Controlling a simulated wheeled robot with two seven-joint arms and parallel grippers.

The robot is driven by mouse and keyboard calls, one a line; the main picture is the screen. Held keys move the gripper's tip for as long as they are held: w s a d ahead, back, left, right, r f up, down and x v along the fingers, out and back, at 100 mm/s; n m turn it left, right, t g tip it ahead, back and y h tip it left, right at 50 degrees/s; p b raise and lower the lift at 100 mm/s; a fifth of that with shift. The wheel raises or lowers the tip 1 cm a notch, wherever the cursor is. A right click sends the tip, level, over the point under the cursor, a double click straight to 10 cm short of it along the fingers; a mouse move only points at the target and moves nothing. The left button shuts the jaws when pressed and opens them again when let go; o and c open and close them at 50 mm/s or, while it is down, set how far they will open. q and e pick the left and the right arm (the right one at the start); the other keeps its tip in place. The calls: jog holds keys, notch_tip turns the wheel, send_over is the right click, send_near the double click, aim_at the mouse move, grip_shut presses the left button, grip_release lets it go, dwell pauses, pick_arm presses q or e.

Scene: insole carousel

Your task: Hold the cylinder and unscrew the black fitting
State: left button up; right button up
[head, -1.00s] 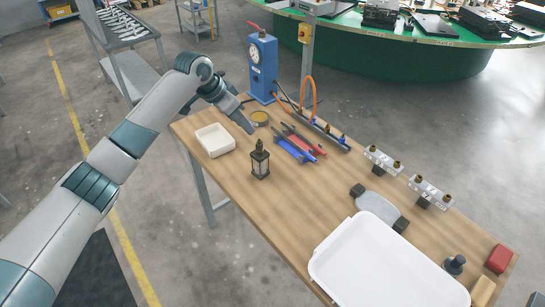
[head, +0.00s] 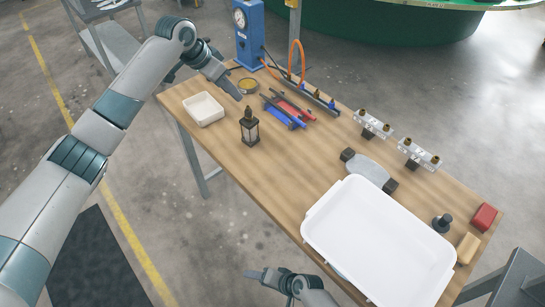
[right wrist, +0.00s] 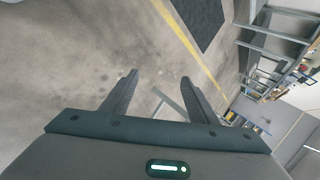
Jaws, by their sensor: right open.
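A grey rounded piece with black ends (head: 368,170) lies behind the white tray. A small black knob-like fitting (head: 442,223) stands upright to the right of the tray. My left gripper (head: 236,93) is low over the far left of the table, near a round yellowish tin; its finger gap is not clear. My right gripper (head: 262,275) is off the table's front edge, low in the head view. Its fingers are apart and empty in the right wrist view (right wrist: 158,95), with floor beyond them.
A large white tray (head: 312,228) fills the near right of the table. Bare wood lies between lantern and tray.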

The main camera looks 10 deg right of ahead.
jog(key=w+a+r+y, duration=0.2)
jog(key=a+r, duration=0.3)
jog(key=r, duration=0.5)
jog(key=w+a+r+y, duration=0.25)
jog(key=a+r, duration=0.25)
jog(key=r, duration=0.4)
jog(key=w+a+r+y, duration=0.25)
jog(key=a+r, duration=0.25)
jog(key=r, duration=0.5)
jog(key=w+d+r+n+t, duration=0.2)
jog(key=w+d+r+n, duration=0.2)
jog(key=w+d+r, duration=0.8)
jog(key=n+t+h, duration=0.5)
jog(key=n+h, duration=0.2)
send_near(244, 125)
jog(key=d+f, duration=0.2)
jog(key=d, duration=0.2)
jog(key=shift+s+a+r, duration=0.15)
jog(key=shift+s+r, duration=0.1)
jog(key=shift+s, duration=0.1)
jog(key=shift+x, duration=8.7)
jog(key=shift+s+a+f, duration=0.15)
